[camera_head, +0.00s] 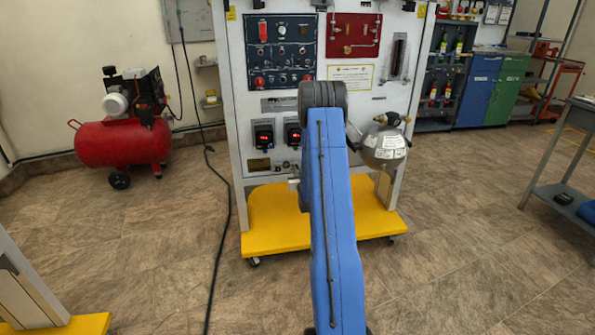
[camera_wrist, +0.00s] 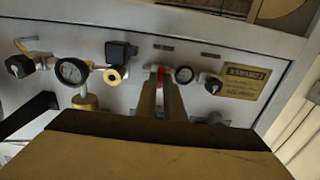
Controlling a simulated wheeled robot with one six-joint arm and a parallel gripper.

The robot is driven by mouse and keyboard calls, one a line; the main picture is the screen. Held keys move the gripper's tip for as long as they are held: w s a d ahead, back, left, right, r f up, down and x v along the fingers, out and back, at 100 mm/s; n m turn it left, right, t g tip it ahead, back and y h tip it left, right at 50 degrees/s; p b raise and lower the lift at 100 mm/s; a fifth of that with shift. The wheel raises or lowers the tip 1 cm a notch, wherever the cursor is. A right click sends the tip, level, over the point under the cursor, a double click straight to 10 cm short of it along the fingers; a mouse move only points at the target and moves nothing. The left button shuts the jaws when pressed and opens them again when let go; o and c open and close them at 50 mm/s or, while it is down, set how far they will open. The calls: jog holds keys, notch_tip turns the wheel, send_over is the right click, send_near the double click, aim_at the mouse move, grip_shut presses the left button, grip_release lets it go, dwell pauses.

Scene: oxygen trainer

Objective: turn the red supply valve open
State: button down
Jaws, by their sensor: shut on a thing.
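The red supply valve (camera_wrist: 161,69) shows in the wrist view as a small red piece between my fingertips, on the pale panel. My gripper (camera_wrist: 160,78) is shut on it, with the two fingers on either side. The fingers cover most of the valve, so its angle cannot be read. In the head view my blue arm reaches toward the trainer panel (camera_head: 350,98) and hides the gripper and the valve.
A gauge (camera_wrist: 71,72) and a black knob (camera_wrist: 19,66) sit left of my fingers; a small gauge (camera_wrist: 184,75) and another black knob (camera_wrist: 211,86) sit right. A steel cylinder (camera_head: 384,150) hangs at the panel's right. A red compressor (camera_head: 122,145) stands at left.

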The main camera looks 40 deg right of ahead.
jog(key=shift+n, duration=0.4)
jog(key=shift+a+f+n, duration=0.1)
jog(key=shift+f+n, duration=0.05)
jog(key=shift+n, duration=4.15)
jog(key=shift+a+f+n, duration=0.1)
jog(key=shift+n, duration=4.2)
jog(key=c, duration=1.9)
grip_release()
jog(key=shift+w, duration=0.1)
jog(key=shift+o, duration=0.2)
jog(key=v, duration=1.7)
jog(key=shift+s, duration=0.25)
